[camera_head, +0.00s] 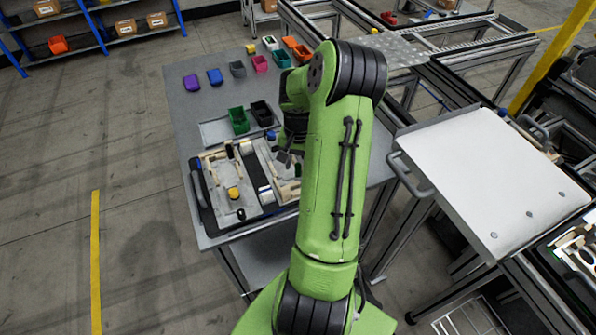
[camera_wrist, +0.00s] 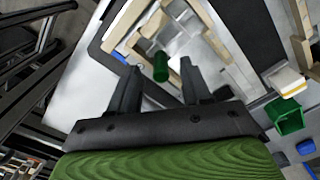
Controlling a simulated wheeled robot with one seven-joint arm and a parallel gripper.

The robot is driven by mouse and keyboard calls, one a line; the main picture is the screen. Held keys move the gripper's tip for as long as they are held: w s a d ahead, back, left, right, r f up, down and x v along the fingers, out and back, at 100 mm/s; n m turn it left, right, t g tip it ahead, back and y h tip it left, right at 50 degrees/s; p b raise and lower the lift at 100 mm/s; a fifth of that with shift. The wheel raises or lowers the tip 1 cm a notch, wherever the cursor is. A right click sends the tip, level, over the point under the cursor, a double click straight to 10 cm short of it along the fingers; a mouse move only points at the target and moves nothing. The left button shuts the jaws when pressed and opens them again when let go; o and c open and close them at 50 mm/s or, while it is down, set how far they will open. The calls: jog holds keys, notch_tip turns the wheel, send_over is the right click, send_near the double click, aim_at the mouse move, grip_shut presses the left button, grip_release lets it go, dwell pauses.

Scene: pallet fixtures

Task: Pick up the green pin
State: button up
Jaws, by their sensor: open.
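The green pin (camera_wrist: 160,66) shows in the wrist view as a short dark green cylinder standing on the pallet fixture (camera_wrist: 113,36), among its wooden strips. My gripper (camera_wrist: 158,80) is open, with one finger on each side of the pin in the picture. The pin appears beyond the fingertips, and I cannot tell the exact gap. In the head view my gripper (camera_head: 289,158) hangs over the right part of the fixtures (camera_head: 222,205) on the grey table.
A green bin (camera_head: 239,120) and a black bin (camera_head: 262,113) stand behind the fixtures. Several coloured bins line the table's back, including a purple one (camera_head: 192,82). A white-topped cart (camera_head: 490,180) stands to the right. The table's left strip (camera_head: 185,120) is clear.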

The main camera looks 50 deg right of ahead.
jog(key=shift+w+f, duration=0.1)
jog(key=shift+f, duration=0.45)
grip_shut()
